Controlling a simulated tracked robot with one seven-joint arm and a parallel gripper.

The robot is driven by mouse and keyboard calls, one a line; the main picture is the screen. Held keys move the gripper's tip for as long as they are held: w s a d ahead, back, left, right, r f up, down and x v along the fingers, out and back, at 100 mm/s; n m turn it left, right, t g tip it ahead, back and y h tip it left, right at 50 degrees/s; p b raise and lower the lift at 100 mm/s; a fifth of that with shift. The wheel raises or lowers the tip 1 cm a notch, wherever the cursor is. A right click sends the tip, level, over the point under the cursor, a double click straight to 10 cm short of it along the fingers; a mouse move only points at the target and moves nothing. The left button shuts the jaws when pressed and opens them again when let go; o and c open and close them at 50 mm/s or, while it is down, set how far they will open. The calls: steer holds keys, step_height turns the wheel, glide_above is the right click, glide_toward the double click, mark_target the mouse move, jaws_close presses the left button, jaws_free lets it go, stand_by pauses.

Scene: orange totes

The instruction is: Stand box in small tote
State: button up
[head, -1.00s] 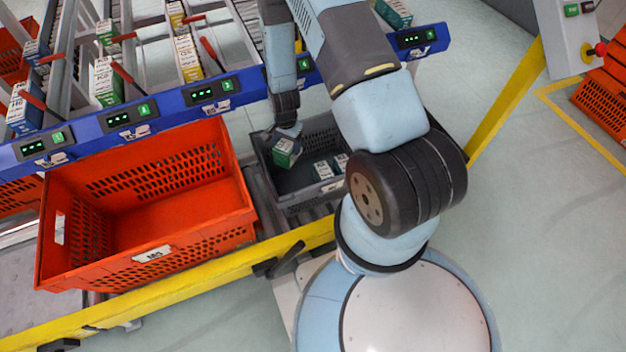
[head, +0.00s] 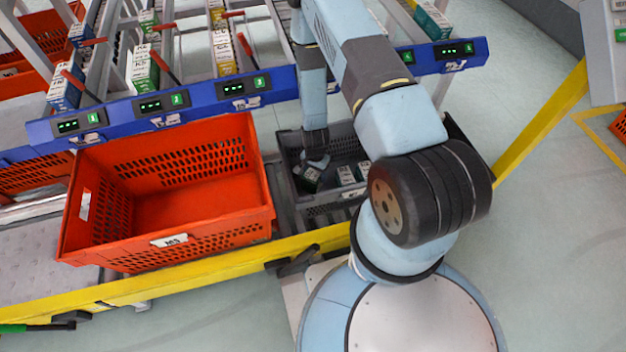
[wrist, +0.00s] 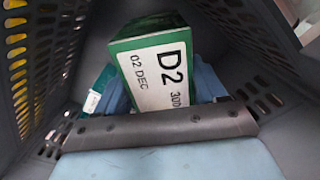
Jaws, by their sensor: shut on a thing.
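My gripper (head: 316,166) is shut on a green and white box (head: 308,181) inside the small grey tote (head: 330,211). In the wrist view the box (wrist: 160,65) shows a white label reading "D2" and "02 DEC", between blue fingers (wrist: 168,88). The tote's perforated walls (wrist: 45,60) surround it. In the head view the box is small and partly covered by the gripper, so I cannot tell if it touches the floor. Two other boxes (head: 346,174) (head: 364,169) are in the tote to its right. A teal-edged box (wrist: 98,90) shows beside the left finger in the wrist view.
A large empty orange tote (head: 165,205) stands directly left of the grey tote. A blue rail (head: 200,98) with lit displays runs behind both, below sloped racks with several boxes. A yellow beam (head: 200,270) runs in front.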

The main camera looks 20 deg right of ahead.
steer(key=shift+f, duration=2.15)
steer(key=shift+f, duration=0.3)
steer(key=o, duration=1.1)
steer(key=shift+o, duration=0.2)
steer(key=shift+r, duration=0.15)
step_height(320, 180, up, 12)
steer(key=shift+r, duration=0.15)
steer(key=shift+r, duration=0.1)
